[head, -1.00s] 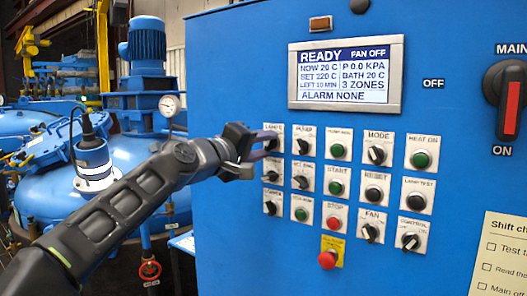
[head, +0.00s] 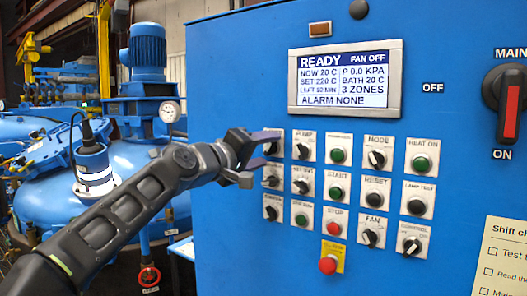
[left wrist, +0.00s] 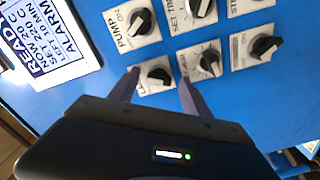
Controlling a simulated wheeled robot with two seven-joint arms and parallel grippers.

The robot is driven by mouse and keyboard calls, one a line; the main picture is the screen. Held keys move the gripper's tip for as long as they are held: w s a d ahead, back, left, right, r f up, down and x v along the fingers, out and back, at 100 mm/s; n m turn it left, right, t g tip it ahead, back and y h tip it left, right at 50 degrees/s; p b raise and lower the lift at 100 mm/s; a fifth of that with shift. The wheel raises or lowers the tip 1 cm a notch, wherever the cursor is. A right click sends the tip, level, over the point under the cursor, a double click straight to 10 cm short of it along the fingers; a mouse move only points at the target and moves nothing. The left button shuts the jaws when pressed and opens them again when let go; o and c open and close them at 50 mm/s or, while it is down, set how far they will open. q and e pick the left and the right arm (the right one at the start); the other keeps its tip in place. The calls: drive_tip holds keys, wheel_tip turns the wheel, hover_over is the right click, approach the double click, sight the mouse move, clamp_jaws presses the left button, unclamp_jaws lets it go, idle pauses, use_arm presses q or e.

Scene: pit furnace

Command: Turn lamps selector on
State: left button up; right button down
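The lamps selector (head: 271,148) is the top-left black knob on the blue panel, partly covered by my left gripper in the head view. In the left wrist view this knob (left wrist: 158,76) shows between my two fingertips, with its label mostly hidden. My left gripper (head: 266,157) is open at the panel, one finger on each side of the knob. In the left wrist view the gripper (left wrist: 160,80) shows a gap between each finger and the knob. Whether the fingertips reach past the knob's face is hard to tell. My right gripper is not in view.
The pump selector (head: 302,145) sits just right of the lamps selector, with another knob (head: 271,175) just below. Several buttons and knobs fill the panel. The display (head: 346,77) above reads READY, FAN OFF. A red emergency button (head: 328,265) stands out lower down.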

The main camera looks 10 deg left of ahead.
use_arm(q)
drive_tip(key=b+v, duration=0.3)
drive_tip(key=v, duration=0.4)
drive_tip(key=shift+s, duration=0.35)
drive_tip(key=shift+a, duration=0.1)
